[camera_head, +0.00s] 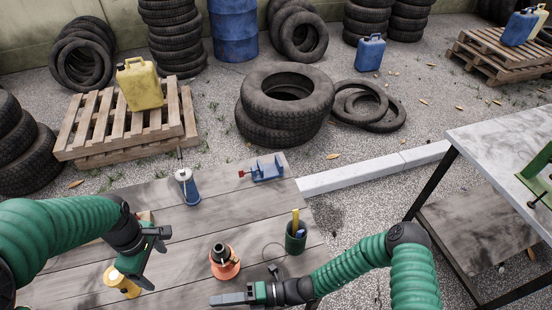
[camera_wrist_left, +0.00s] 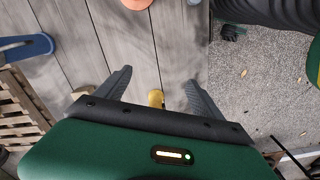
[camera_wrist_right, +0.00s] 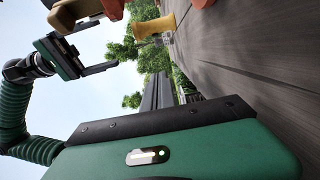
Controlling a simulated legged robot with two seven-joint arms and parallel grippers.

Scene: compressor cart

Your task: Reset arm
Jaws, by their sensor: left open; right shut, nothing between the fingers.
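My left gripper (camera_head: 152,258) is above the left part of the wooden table, its two fingers apart. The left wrist view shows both fingers (camera_wrist_left: 158,88) spread with nothing gripped; a small yellow thing (camera_wrist_left: 156,98) shows below, between them. My right gripper (camera_head: 218,299) is low at the table's front edge, pointing left. The right wrist view shows its fingers (camera_wrist_right: 157,90) together and empty. My left gripper (camera_wrist_right: 88,58) also shows there, apart from the right one.
The table (camera_head: 150,195) holds a blue can (camera_head: 187,188), blue vise (camera_head: 263,170), orange-red container (camera_head: 225,265), yellow spool-like piece (camera_head: 120,281) and green cup (camera_head: 296,240) with yellow and blue items. A grey-topped bench (camera_head: 500,140) stands right. Tyres (camera_head: 285,105) and pallets (camera_head: 125,125) lie beyond.

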